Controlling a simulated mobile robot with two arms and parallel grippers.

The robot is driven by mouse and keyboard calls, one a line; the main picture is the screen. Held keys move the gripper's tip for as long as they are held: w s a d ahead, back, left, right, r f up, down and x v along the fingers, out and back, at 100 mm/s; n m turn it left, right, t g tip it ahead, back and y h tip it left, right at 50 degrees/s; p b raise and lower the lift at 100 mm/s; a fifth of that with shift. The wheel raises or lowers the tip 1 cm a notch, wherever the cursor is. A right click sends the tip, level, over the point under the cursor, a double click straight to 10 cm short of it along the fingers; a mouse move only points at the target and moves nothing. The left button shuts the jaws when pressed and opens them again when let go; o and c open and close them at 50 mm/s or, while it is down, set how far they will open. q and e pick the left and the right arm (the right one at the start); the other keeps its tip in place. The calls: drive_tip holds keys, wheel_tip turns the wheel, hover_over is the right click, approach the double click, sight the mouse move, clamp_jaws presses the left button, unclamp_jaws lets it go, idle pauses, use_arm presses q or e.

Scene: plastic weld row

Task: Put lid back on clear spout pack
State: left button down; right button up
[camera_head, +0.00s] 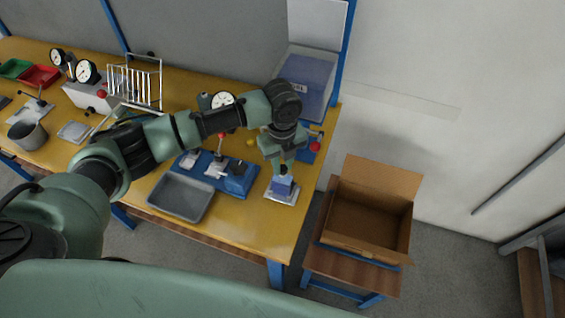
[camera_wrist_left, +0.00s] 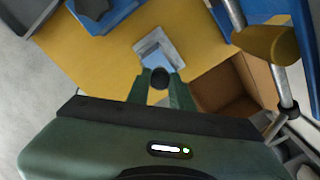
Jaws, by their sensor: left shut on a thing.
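My left gripper (camera_head: 282,175) reaches down at the table's front right corner. In the left wrist view its two fingers (camera_wrist_left: 161,83) are shut on a small dark round lid (camera_wrist_left: 160,76). Just past the fingertips is a pale square plate (camera_head: 282,197) with a bluish block-like pack (camera_head: 284,186) on it. The plate and pack also show in the wrist view, with the pack (camera_wrist_left: 158,48) partly behind the lid. I cannot tell whether lid and pack touch. The spout is hidden. My right gripper is not in view.
A grey tray (camera_head: 181,197) and a blue fixture (camera_head: 237,178) with a lever stand left of the plate. An open cardboard box (camera_head: 367,215) sits on a low stand to the right. A blue bin (camera_head: 306,82) stands behind. Gauges and a wire rack (camera_head: 135,85) are at the back left.

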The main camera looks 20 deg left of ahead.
use_arm(q)
drive_tip(key=shift+p, duration=0.35)
idle(0.4)
idle(0.3)
drive_tip(key=c, duration=0.7)
unclamp_jaws()
drive_tip(key=shift+r, duration=0.1)
drive_tip(key=shift+r+p, duration=3.45)
drive_tip(key=shift+p, duration=0.15)
clamp_jaws()
